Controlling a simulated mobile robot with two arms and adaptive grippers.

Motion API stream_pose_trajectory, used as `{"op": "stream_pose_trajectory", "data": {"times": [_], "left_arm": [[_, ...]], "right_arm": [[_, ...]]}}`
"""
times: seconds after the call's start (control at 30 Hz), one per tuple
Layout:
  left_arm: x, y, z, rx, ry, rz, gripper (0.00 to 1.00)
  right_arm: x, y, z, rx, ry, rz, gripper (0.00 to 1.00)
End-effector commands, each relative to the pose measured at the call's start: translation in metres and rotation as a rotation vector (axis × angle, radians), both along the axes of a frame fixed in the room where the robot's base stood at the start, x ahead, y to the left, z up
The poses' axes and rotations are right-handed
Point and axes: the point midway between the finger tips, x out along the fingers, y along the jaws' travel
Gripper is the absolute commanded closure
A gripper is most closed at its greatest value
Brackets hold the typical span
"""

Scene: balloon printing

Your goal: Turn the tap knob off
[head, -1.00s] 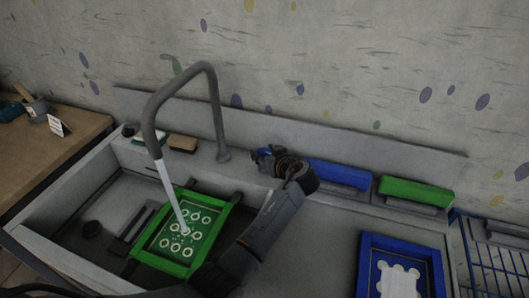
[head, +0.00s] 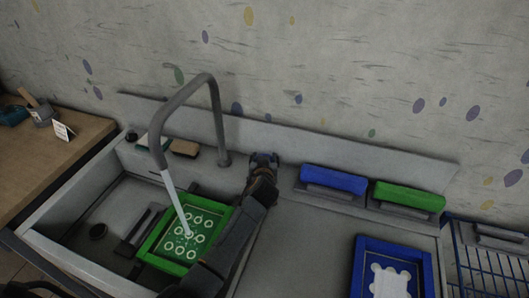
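The curved grey tap (head: 213,115) stands at the back of the sink, and a pale stream of water (head: 174,200) runs from its spout onto a green frame (head: 150,246) in the basin. My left arm reaches up from the bottom of the head view. Its gripper (head: 263,159) is at the back ledge, just right of the tap's base. I cannot make out a separate tap knob; the gripper may cover it. The fingers are small and dark, so I cannot tell whether they are open or shut on something. My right gripper is not in view.
A blue block (head: 333,179) and a green block (head: 410,196) sit on holders along the back ledge. A blue frame (head: 362,262) lies at the right, beside a blue wire rack (head: 470,262). A brown sponge (head: 185,148) lies left of the tap.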

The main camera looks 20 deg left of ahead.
Motion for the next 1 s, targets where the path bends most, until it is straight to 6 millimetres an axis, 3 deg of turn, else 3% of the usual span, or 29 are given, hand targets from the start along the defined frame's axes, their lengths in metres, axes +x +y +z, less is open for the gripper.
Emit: {"op": "stream_pose_trajectory", "data": {"times": [0.03, 0.1, 0.37, 1.0], "left_arm": [[-0.001, 0.003, 0.007, 0.003, 0.002, -0.042, 0.83], [0.0, 0.003, 0.008, 0.005, 0.002, -0.108, 0.83], [0.001, 0.005, 0.006, 0.014, 0.001, -0.338, 0.83], [0.002, 0.003, 0.0, 0.009, -0.001, -0.639, 0.83]], "right_arm": [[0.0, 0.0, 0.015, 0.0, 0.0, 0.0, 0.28], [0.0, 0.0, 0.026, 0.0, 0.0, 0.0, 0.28], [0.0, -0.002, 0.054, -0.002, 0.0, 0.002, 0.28], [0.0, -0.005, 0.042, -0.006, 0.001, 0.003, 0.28]]}}
